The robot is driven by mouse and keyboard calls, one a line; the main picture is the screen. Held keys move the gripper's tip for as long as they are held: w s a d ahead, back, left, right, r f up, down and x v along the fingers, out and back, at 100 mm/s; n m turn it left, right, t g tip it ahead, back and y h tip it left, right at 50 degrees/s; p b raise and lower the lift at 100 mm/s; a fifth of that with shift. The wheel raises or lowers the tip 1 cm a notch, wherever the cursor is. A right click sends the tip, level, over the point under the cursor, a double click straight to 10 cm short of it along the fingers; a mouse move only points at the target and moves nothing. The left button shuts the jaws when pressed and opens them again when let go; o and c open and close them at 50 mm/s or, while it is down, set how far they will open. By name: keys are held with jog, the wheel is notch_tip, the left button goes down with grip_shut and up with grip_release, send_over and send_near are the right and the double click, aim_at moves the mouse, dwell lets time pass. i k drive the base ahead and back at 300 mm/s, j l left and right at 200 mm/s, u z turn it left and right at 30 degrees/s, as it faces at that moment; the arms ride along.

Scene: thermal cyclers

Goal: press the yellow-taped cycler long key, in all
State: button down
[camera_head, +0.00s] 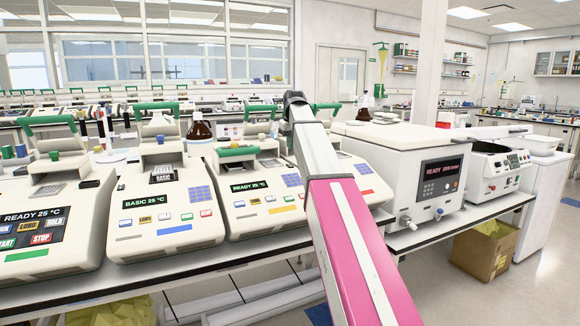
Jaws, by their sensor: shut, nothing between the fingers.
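The yellow-taped cycler is the white one (239,227) left of my arm, with a yellow strip (283,209) on its lower front panel. Its dark display (248,186) reads READY 25 °C. A row of small coloured keys lies below the display. Their labels are too small to read, so I cannot tell which is the long key. My pink and white arm rises from the bottom and passes in front of this cycler's right side. My gripper is not visible; the arm's dark far end stands above and behind the cyclers.
A blue-taped cycler (160,245) stands to the left, with another large cycler (48,255) at the far left. A cycler (357,176) is partly hidden behind my arm. A white box instrument (395,140) stands right. Brown bottles (200,130) stand behind.

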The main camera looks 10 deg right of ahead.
aim_at(256, 201)
jog(key=k, duration=1)
